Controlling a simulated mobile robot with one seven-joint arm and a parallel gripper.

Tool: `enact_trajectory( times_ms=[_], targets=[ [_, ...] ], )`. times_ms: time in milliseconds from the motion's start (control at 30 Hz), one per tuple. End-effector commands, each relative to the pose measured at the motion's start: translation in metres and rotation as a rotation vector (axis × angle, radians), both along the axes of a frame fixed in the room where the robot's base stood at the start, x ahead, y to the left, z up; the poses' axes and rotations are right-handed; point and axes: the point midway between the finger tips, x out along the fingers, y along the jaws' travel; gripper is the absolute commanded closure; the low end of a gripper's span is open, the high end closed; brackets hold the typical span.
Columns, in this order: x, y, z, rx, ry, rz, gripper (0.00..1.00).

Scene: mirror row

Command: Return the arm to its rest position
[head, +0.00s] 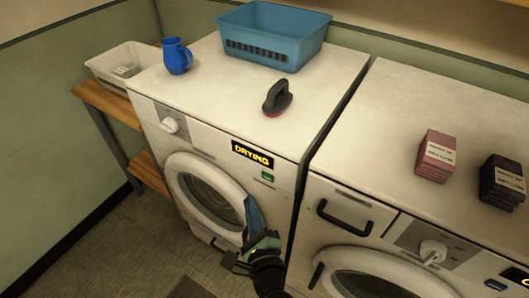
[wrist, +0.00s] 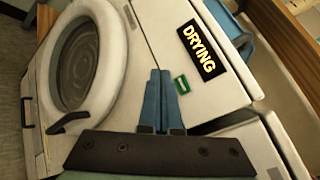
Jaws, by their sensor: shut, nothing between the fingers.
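My gripper (head: 252,214) is in front of the left machine, before the right side of its round door in the head view. Its two blue fingers are together with nothing between them. In the wrist view my gripper (wrist: 159,75) points at the machine front, with the fingers side by side below the yellow "DRYING" sign (wrist: 203,52). A small green label (wrist: 182,84) shows right beside the fingertips. My arm reaches in from the bottom of the head view. I cannot tell whether the fingers touch the machine.
The left machine (head: 215,85) carries a blue basket (head: 272,58), a blue jug (head: 177,57) and a dark-handled brush (head: 277,99). A white tray (head: 107,72) stands on a wooden shelf at left. The right machine (head: 385,125) holds pink (head: 435,157) and dark blocks (head: 501,183). Floor at lower left is clear.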

Motion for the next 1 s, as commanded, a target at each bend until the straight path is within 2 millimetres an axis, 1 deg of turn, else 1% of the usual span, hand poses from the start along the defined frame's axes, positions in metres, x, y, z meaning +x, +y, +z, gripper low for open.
enact_trajectory(
  times_ms=[167, 233, 267, 367, 400, 467, 500, 567, 600, 667, 700, 767, 800, 867, 900, 967, 1000],
  targets=[
    [0.001, 0.0, 0.002, -0.005, -0.004, 0.001, 1.0],
    [0.005, 0.003, 0.013, -0.033, -0.027, 0.011, 1.0],
    [0.008, 0.004, 0.021, -0.057, -0.045, 0.018, 1.0],
    [0.023, 0.014, 0.067, -0.197, -0.143, 0.049, 1.0],
    [0.029, 0.019, 0.093, -0.281, -0.197, 0.063, 1.0],
    [0.037, 0.027, 0.136, -0.428, -0.29, 0.074, 1.0],
    [0.041, 0.032, 0.168, -0.537, -0.356, 0.074, 1.0],
    [0.043, 0.039, 0.214, -0.706, -0.45, 0.063, 1.0],
    [0.042, 0.042, 0.245, -0.821, -0.51, 0.044, 1.0],
    [0.038, 0.046, 0.291, -0.999, -0.594, 0.001, 1.0],
    [0.033, 0.048, 0.322, -1.118, -0.645, -0.04, 1.0],
    [0.022, 0.048, 0.367, -1.297, -0.71, -0.117, 1.0],
    [0.013, 0.046, 0.396, -1.415, -0.744, -0.181, 1.0],
    [-0.005, 0.043, 0.438, -1.583, -0.78, -0.291, 1.0],
    [-0.018, 0.039, 0.465, -1.687, -0.79, -0.373, 1.0],
    [-0.04, 0.031, 0.5, -1.822, -0.789, -0.497, 1.0],
    [-0.054, 0.026, 0.519, -1.9, -0.778, -0.578, 1.0]
  ],
)
